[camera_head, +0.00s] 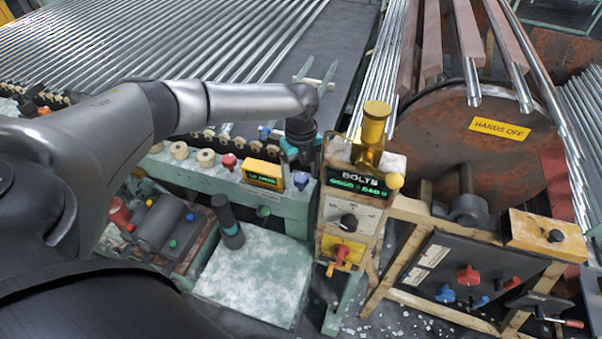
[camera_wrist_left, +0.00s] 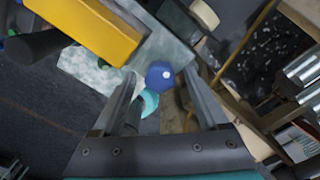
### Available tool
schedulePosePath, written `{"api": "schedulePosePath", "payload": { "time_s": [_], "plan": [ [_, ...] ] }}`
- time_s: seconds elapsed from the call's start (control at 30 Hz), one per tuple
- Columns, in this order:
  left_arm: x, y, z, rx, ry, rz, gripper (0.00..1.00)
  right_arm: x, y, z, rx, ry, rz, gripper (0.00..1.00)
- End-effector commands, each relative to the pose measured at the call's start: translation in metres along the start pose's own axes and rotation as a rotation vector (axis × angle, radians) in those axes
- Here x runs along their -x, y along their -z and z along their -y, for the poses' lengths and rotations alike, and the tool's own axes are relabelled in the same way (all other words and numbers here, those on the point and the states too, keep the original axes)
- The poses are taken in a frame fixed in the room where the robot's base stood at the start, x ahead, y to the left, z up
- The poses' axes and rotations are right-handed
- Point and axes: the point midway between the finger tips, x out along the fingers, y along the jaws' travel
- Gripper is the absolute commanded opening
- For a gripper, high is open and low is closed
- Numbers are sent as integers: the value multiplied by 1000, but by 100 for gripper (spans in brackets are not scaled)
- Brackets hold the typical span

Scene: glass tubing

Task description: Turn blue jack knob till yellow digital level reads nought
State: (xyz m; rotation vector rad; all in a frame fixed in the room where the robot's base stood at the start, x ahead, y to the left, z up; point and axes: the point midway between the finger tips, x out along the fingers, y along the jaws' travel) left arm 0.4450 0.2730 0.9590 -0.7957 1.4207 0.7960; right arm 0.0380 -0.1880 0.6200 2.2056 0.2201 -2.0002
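The blue jack knob (camera_head: 301,180) sits at the right end of the pale green bench, just right of the yellow digital level (camera_head: 262,174). The level's green digits are too small to read surely. My left gripper (camera_head: 304,156) is just above the knob, pointing down. In the left wrist view, the blue knob (camera_wrist_left: 160,75) shows between the tips of my open left gripper (camera_wrist_left: 163,82), with gaps on both sides. The yellow level (camera_wrist_left: 92,24) is at the upper left there. My right gripper is not in view.
A rusty drum (camera_head: 470,140) with a "HANDS OFF" label is farther right. Rows of glass tubes (camera_head: 190,45) lie behind. Cream rollers (camera_head: 206,158) line the bench edge.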

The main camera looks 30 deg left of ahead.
Motion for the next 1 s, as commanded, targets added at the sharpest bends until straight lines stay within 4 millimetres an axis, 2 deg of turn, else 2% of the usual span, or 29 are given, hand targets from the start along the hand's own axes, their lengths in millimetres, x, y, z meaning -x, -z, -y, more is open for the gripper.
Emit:
{"api": "schedulePosePath", "payload": {
  "time_s": [0.07, 0.67, 1.0],
  "plan": [
    [0, 0, 0, 0, 0, 0, 66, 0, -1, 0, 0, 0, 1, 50],
    [1, 0, 0, 0, -1, 0, 0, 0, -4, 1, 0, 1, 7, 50],
    [2, 0, -1, 37, -2, 0, 0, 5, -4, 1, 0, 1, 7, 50]
  ]
}}
